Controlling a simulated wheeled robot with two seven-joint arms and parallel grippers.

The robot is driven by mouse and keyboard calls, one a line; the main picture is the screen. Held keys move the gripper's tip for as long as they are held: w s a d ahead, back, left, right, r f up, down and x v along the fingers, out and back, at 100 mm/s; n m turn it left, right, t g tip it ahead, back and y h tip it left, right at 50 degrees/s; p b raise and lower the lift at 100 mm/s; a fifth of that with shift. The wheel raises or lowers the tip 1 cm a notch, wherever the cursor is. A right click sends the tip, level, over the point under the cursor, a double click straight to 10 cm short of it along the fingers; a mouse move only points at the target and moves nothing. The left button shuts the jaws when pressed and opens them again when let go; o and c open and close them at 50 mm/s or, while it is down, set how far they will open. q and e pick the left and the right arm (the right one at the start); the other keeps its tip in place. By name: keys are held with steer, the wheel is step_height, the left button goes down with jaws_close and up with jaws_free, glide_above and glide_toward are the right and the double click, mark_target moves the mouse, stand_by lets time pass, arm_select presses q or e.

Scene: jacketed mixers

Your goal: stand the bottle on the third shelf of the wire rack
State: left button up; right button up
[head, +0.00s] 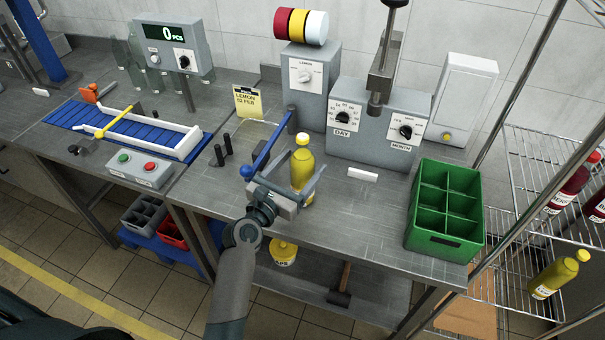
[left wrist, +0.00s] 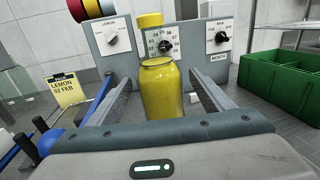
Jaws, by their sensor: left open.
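A yellow bottle (head: 302,168) with a yellow cap stands upright on the steel bench, in front of the grey dial machines. My left gripper (head: 303,184) is open, with one finger on each side of the bottle. In the left wrist view the bottle (left wrist: 161,92) is between the fingers, with a gap visible on both sides. The wire rack (head: 535,185) is at the right edge of the head view. Red bottles (head: 570,188) stand on one of its shelves and another yellow bottle (head: 556,275) stands on a lower one. My right gripper is not in view.
A green divided crate (head: 445,210) sits on the bench between the bottle and the rack. A blue-handled lever (head: 265,148) is just left of the gripper. Dial machines (head: 375,125) stand behind. A small white block (head: 362,175) lies right of the bottle.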

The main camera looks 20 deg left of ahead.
mark_target(303, 136)
arm_select(q)
steer(key=shift+w+d, duration=0.1)
steer(key=shift+w, duration=0.45)
steer(key=c, duration=1.8)
steer(key=shift+r, duration=0.1)
jaws_close()
steer(key=shift+r, duration=0.15)
step_height(303, 136, up, 8)
steer(key=p, duration=0.9)
steer(key=shift+r+p, duration=0.85)
steer(key=shift+p, duration=0.05)
